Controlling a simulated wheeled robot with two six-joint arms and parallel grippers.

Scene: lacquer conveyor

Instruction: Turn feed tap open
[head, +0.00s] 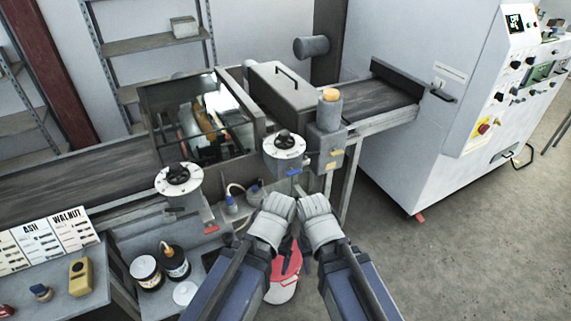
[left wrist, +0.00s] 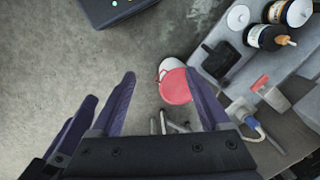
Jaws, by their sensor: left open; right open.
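Two small lever taps show under the dials on the front of the conveyor; I cannot tell which is the feed tap. One has a red lever (head: 210,229) below the left dial (head: 178,178). The other has a blue lever (head: 294,172) below the middle dial (head: 284,145). A red handle (left wrist: 260,84) also shows at the right of the left wrist view. My left gripper (head: 277,205) and right gripper (head: 314,202) are side by side in front of the blue lever, apparently touching nothing. In the left wrist view my left gripper (left wrist: 163,85) is open and empty.
A bucket with a red lid (head: 286,262) stands on the floor below my grippers. A white machine cabinet (head: 430,130) stands at right. Floor at right is clear.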

